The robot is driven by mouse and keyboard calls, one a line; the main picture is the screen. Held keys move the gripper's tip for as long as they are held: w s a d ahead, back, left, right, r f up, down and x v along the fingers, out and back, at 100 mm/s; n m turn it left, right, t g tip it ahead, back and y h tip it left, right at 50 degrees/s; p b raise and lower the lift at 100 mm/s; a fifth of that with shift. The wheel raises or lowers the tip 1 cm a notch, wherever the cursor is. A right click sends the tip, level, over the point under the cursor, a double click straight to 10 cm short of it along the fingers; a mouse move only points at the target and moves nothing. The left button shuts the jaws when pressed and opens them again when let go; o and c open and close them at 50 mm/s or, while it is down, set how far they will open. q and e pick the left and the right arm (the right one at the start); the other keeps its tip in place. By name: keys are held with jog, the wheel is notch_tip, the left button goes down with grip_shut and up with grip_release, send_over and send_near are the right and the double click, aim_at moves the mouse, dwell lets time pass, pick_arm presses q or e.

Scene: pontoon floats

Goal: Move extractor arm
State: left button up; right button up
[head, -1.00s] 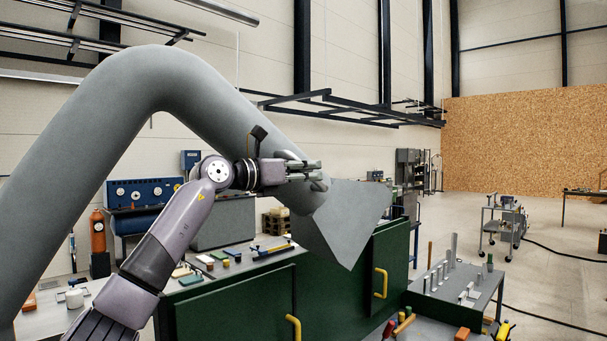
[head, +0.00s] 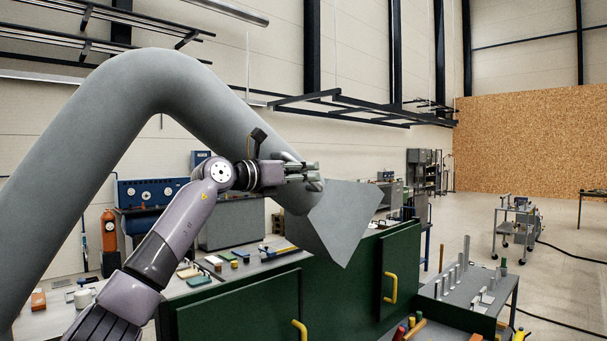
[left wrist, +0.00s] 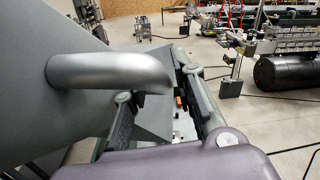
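The extractor arm (head: 150,75) is a thick grey bent tube that rises from the left and slopes down to a grey angular hood (head: 345,215). The hood hangs in front of the green cabinets. In the left wrist view the hood (left wrist: 40,75) fills the left side, and its curved grey handle (left wrist: 100,72) runs in between the fingers. My left gripper (head: 312,172) is at this handle beside the hood, with its fingers on either side and apparently closed on it. The exact contact is partly hidden. My right gripper is in no view.
Green cabinets with yellow handles (head: 390,288) stand below the hood. A bench (head: 40,320) with small tools is at the left. A grey table (head: 470,292) with upright pieces is at the lower right. A trolley (head: 515,228) stands on open floor farther right.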

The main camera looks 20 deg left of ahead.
pick_arm(q)
jog(key=shift+o, duration=0.9)
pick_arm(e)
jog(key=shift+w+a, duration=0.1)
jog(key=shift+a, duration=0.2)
pick_arm(q)
jog(key=shift+s+a, duration=0.15)
jog(key=v, duration=1.1)
jog(key=shift+s, duration=0.3)
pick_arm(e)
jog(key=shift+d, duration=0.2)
